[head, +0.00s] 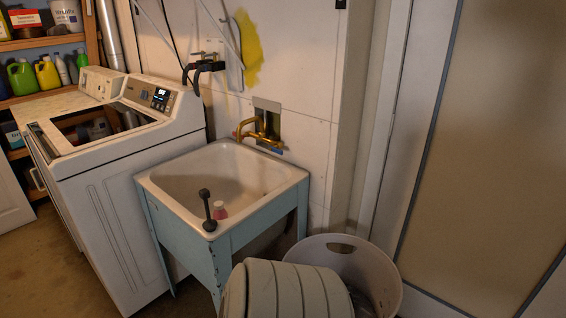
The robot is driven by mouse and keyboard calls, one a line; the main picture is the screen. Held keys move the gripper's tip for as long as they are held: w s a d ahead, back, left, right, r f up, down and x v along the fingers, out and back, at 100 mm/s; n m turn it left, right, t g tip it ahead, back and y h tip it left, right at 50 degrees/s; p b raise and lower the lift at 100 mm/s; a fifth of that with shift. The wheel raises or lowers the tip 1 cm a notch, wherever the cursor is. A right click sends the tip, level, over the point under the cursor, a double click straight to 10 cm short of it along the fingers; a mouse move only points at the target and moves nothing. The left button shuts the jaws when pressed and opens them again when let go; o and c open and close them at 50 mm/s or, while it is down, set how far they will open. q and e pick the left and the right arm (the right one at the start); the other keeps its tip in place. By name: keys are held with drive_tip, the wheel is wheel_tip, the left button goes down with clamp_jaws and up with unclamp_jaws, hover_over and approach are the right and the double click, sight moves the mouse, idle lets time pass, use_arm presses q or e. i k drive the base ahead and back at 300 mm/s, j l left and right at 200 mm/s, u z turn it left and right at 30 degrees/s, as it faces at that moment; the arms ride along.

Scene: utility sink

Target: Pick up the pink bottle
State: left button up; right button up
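A small pink bottle (221,213) with a whitish top is at the front corner of the white utility sink (180,181), inside or against the rim; I cannot tell which. It is small in view, and its lower part seems hidden by the rim. A dark upright rod with rounded ends (207,207) stands just left of the bottle, very close to it. Neither of my grippers shows in the head view.
A white washing machine (110,205) stands left of the sink. A brass faucet (262,134) is on the wall behind it. A white basket (385,275) and a ribbed grey container (285,292) stand in front at the right. Shelves with bottles are far left.

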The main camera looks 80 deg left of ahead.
sight(221, 213)
drive_tip(key=u, duration=3.2)
drive_tip(key=z, duration=0.3)
drive_tip(key=i+j+z, duration=0.15)
drive_tip(key=j+z, duration=0.2)
drive_tip(key=j, duration=0.15)
drive_tip(key=i+j+z, duration=0.1)
drive_tip(key=j+z, duration=0.2)
drive_tip(key=j, duration=0.2)
drive_tip(key=j+z, duration=0.35)
drive_tip(key=j, duration=0.15)
